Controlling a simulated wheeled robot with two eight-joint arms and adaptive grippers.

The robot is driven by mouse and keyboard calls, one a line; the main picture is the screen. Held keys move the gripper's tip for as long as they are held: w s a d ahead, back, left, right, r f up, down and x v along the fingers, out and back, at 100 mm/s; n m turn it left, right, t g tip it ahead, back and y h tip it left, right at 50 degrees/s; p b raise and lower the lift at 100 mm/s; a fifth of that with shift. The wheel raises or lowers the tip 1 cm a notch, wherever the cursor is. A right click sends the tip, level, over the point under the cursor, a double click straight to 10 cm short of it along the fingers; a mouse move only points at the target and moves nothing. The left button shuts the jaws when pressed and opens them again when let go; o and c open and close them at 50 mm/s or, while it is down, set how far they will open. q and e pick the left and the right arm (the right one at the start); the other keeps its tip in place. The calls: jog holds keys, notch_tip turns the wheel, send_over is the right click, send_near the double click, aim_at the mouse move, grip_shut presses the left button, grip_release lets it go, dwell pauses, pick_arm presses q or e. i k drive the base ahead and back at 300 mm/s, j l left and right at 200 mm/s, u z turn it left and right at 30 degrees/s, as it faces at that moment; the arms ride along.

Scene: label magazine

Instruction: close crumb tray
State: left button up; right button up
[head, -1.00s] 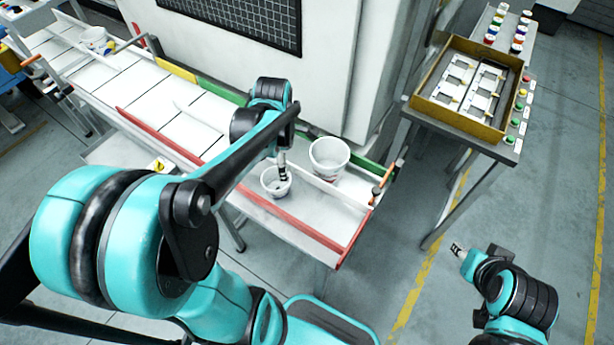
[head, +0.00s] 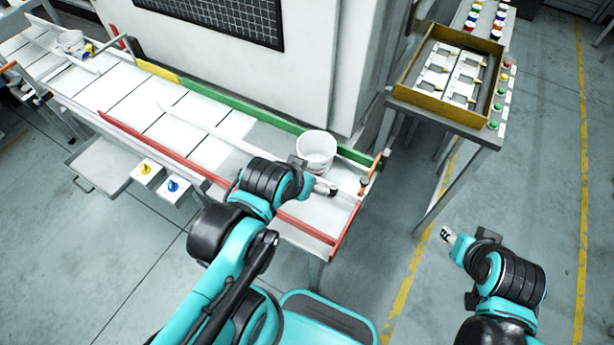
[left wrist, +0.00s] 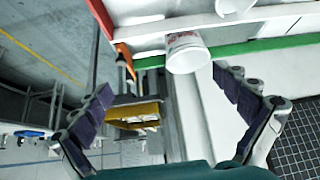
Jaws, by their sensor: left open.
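A grey flat tray (head: 104,168), which looks like the crumb tray, sticks out below the front edge of the long white table at the left in the head view. My left gripper (head: 326,189) is far to its right, above the table's right end near a white bucket (head: 316,150). In the left wrist view my left gripper (left wrist: 168,105) is open and empty, with the bucket (left wrist: 187,52) beyond its fingers. My right gripper (head: 447,236) hangs over the floor at the right, well away from the tray. Its fingers are too small to judge.
Two white boxes with a yellow knob (head: 147,168) and a blue knob (head: 173,186) sit just right of the tray. A red rail (head: 160,143) runs along the table's front. A side table with a yellow-rimmed box (head: 450,72) stands at the right. Floor before the tray is clear.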

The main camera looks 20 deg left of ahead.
aim_at(105, 164)
jog(key=k, duration=0.3)
jog(key=k+u, duration=0.2)
jog(key=u, duration=0.2)
jog(key=k+u, duration=0.15)
jog(key=u, duration=0.25)
jog(key=k+j+u, duration=0.15)
jog(key=u, duration=1.4)
jog(key=i+z, duration=0.2)
jog(key=i, duration=0.25)
jog(key=i+j+z, duration=0.25)
jog(key=i, duration=0.15)
jog(key=i+j+z, duration=0.2)
jog(key=i, duration=0.25)
